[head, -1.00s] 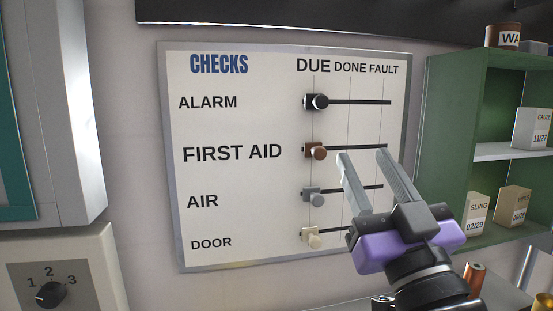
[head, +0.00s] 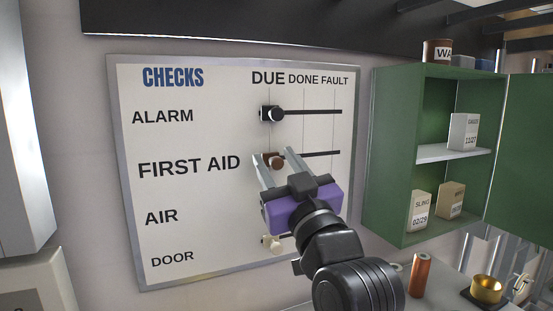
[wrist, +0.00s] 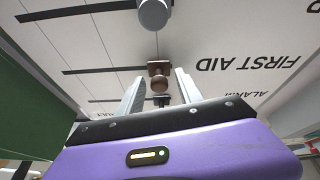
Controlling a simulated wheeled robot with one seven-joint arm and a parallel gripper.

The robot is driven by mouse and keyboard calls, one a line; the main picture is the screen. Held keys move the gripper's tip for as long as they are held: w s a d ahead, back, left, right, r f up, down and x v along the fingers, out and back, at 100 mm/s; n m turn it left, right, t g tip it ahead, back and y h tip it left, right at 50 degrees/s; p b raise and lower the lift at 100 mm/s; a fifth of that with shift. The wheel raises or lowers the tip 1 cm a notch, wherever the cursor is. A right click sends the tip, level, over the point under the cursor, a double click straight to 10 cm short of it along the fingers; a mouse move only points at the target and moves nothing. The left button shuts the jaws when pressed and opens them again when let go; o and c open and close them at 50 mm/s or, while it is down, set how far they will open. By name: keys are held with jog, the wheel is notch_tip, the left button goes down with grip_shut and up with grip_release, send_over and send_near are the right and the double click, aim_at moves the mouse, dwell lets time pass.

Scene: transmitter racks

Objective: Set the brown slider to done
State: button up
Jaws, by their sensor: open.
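The brown slider (head: 275,161) is on the FIRST AID row of the white checks board (head: 190,130). It stands at the left end of its black track, under DUE. The DONE column is the middle one. My gripper (head: 274,155) is open in front of the board, with its two fingertips on either side of the brown knob in the head view. In the wrist view, which shows the board upside down, the brown slider (wrist: 158,76) appears between the open fingers (wrist: 160,85). I cannot tell whether either finger touches it.
The black ALARM slider (head: 272,114) is above and the cream DOOR slider (head: 271,243) below, both near DUE. The grey AIR slider (wrist: 154,14) shows in the wrist view; my gripper hides it in the head view. A green cabinet (head: 391,160) stands right of the board.

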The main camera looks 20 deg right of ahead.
jog(key=shift+w, duration=0.1)
grip_shut()
dwell(1.4)
